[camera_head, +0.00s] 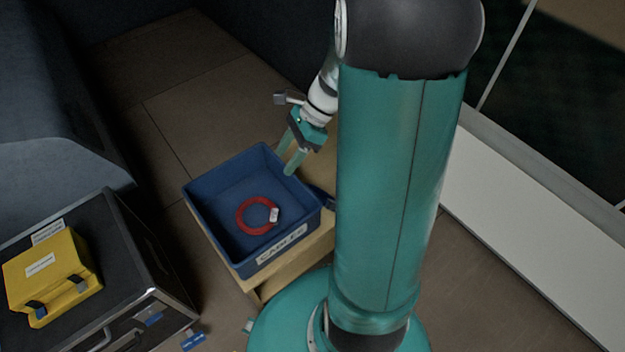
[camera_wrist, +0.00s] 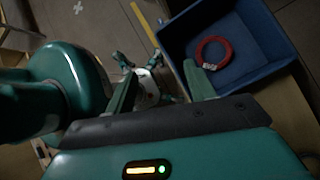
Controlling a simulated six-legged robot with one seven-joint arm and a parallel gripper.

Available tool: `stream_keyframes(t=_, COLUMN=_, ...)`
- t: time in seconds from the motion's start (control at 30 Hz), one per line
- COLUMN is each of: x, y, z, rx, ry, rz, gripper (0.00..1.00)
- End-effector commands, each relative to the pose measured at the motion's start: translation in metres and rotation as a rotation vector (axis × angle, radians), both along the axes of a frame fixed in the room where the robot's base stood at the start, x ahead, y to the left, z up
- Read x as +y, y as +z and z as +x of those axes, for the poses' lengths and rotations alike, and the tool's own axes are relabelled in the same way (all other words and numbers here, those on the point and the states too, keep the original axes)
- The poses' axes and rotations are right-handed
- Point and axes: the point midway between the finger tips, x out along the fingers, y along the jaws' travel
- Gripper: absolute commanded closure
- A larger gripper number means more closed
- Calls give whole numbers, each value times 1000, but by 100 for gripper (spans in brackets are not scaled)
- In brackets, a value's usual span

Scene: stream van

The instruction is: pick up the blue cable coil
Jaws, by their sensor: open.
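No blue cable coil shows clearly in either view. A red cable coil (camera_head: 257,215) with a white tag lies flat in the blue bin (camera_head: 222,237), whose front has a white label. In the wrist view, the red coil (camera_wrist: 213,53) and the bin (camera_wrist: 276,28) are at the upper right. My gripper (camera_head: 288,160) is open and empty, above the bin's far right rim. My column hides the area right of the bin.
The bin stands on a light wooden stand (camera_head: 262,287). At left, a yellow case (camera_head: 72,262) sits on a black case (camera_head: 118,240) with metal edges. A small blue labelled piece (camera_head: 194,340) shows beside it. Open tiled floor (camera_head: 180,60) lies beyond the bin.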

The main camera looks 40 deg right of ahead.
Motion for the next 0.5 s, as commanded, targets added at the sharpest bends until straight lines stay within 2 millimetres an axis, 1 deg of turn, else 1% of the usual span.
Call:
stream_keyframes(t=0.03, x=-12, y=-16, z=1, rx=63, ry=-100, rz=61, gripper=46)
stream_keyframes(t=0.27, x=-58, y=-81, z=4, rx=338, ry=-544, rz=353, gripper=46)
stream_keyframes(t=0.47, x=-102, y=-143, z=-3, rx=577, ry=-900, rz=639, gripper=46)
stream_keyframes(t=0.5, x=-110, y=-156, z=-6, rx=626, ry=-966, rz=701, gripper=46)
